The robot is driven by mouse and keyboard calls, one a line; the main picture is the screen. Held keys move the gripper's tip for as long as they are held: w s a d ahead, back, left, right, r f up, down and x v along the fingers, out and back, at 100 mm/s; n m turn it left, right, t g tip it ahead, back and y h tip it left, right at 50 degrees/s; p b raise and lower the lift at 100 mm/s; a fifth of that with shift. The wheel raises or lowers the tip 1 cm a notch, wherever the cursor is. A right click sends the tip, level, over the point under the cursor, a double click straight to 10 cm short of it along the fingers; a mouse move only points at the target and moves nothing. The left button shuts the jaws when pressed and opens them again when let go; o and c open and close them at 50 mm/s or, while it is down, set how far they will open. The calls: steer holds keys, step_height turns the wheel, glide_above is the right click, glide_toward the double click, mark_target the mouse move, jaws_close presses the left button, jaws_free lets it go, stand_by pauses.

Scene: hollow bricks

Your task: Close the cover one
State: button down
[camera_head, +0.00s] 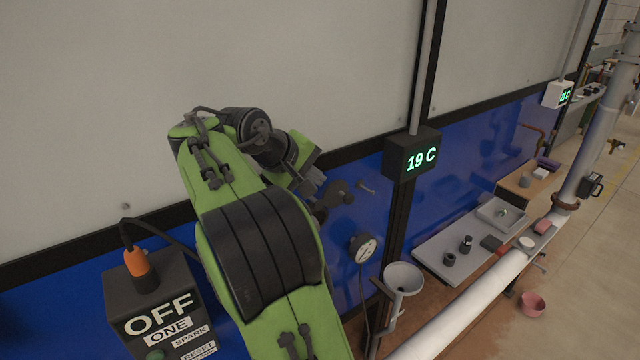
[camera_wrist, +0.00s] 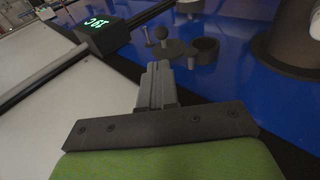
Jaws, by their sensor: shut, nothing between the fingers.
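My gripper (camera_wrist: 157,72) is shut and empty in the wrist view, pointing at the blue wall panel. It also shows in the head view (camera_head: 312,186), partly hidden by my arm. Just past its fingertips, a dark flat round piece (camera_wrist: 172,51) with a small ball on it looks like the cover. Beside it on the panel is a dark open ring (camera_wrist: 205,48), and the two look apart. In the head view the dark cover piece (camera_head: 338,193) is beside my gripper, partly hidden. No label shows on it.
A dark box (camera_head: 150,300) reading "OFF ONE" stands at lower left. A "19 C" display (camera_head: 412,155) is on the post. A gauge (camera_head: 364,247) and a grey funnel (camera_head: 403,278) are below my gripper. A shelf (camera_head: 470,262) and a white pipe (camera_head: 470,303) run along the right.

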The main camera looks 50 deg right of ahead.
steer(key=b, duration=0.4)
glide_toward(347, 197)
steer(key=x, duration=0.6)
steer(key=shift+f, duration=0.15)
steer(key=shift+w+d+f, duration=0.1)
steer(key=shift+d+f, duration=0.15)
steer(key=shift+d, duration=0.15)
steer(key=shift+a, duration=0.1)
